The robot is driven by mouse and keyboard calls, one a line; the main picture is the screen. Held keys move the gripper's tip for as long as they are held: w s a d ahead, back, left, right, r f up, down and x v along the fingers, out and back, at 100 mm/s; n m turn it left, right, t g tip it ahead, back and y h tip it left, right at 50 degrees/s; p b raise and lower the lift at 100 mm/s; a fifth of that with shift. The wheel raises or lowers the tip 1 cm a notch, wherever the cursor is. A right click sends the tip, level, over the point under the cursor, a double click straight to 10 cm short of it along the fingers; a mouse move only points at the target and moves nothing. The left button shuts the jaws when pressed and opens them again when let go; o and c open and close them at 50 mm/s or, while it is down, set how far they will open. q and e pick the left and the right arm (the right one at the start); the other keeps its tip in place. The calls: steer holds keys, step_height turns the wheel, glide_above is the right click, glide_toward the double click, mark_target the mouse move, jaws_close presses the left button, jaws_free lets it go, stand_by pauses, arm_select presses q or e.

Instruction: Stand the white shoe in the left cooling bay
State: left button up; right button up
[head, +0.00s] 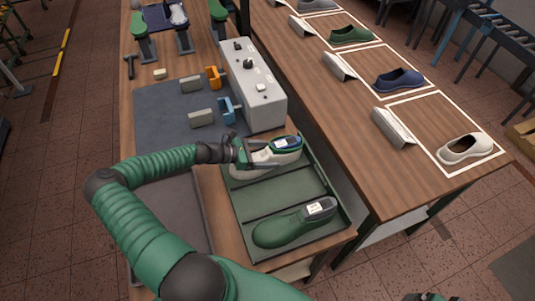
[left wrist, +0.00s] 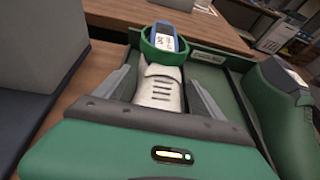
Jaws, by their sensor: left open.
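The white shoe (head: 262,162) lies in the far compartment of a green tray (head: 292,186). It has a green collar, and a blue last with a white label stands in its opening. In the left wrist view the shoe (left wrist: 160,92) points its laced front toward me. My left gripper (head: 246,153) is at the shoe's left end in the head view. Its fingers (left wrist: 165,95) are open, one on each side of the shoe; I cannot tell if they touch it. What seems to be my right gripper (head: 430,297) barely shows at the bottom edge. I cannot identify the left cooling bay.
A green shoe (head: 295,225) lies in the tray's near compartment; the middle one is empty. A grey box (head: 254,90) with knobs stands just behind the tray. White-outlined areas on the right table hold a cream shoe (head: 466,148), a blue shoe (head: 398,79) and a green one.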

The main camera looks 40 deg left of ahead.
arm_select(q)
steer(key=shift+s, duration=0.1)
steer(key=b+v, duration=0.1)
steer(key=v, duration=1.5)
steer(key=shift+s+a+r+b, duration=0.2)
steer(key=shift+s+r+b, duration=0.05)
steer(key=shift+b, duration=0.1)
steer(key=shift+f, duration=0.1)
